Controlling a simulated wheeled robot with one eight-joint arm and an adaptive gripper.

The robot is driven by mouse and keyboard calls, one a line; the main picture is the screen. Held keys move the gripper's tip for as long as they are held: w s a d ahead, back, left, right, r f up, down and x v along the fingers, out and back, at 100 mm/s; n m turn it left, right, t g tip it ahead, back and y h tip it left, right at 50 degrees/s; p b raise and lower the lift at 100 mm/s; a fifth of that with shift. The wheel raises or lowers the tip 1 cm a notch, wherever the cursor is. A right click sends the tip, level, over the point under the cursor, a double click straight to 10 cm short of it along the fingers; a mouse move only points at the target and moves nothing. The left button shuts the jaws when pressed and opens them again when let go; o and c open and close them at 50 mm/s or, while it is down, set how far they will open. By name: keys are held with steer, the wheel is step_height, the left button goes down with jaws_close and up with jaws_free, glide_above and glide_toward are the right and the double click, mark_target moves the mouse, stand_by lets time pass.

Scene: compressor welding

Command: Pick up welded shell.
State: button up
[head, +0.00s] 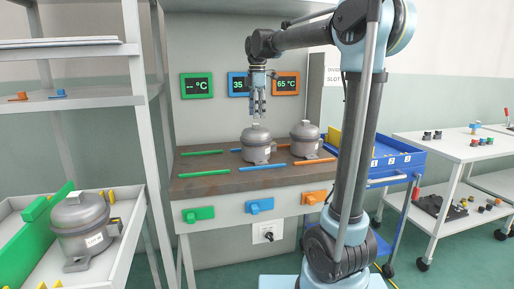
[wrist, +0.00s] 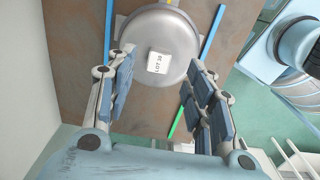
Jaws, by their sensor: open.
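A grey domed shell (head: 256,147) stands upright on the brown bench between the blue strips, with a white label at its front. In the wrist view this shell (wrist: 150,30) shows from above, its label reading "LOT 38". My gripper (head: 257,113) points down just above the shell's top. In the wrist view my gripper (wrist: 160,88) is open and empty, with one finger on either side of the shell's near part. A second grey shell (head: 304,141) stands to the right by the orange strips. A third labelled shell (head: 80,225) sits in the white tray at left.
The bench (head: 220,180) carries green, blue and orange strips; its green end is bare. Green, blue and orange displays (head: 286,84) hang behind. A shelf rack (head: 140,110) stands left. A blue cart (head: 395,160) and white tables (head: 460,147) stand right.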

mark_target(256, 124)
steer(key=shift+w+a+f, duration=0.1)
steer(key=shift+a+f, duration=0.05)
steer(key=shift+f, duration=2.5)
steer(key=shift+c, duration=0.3)
jaws_close()
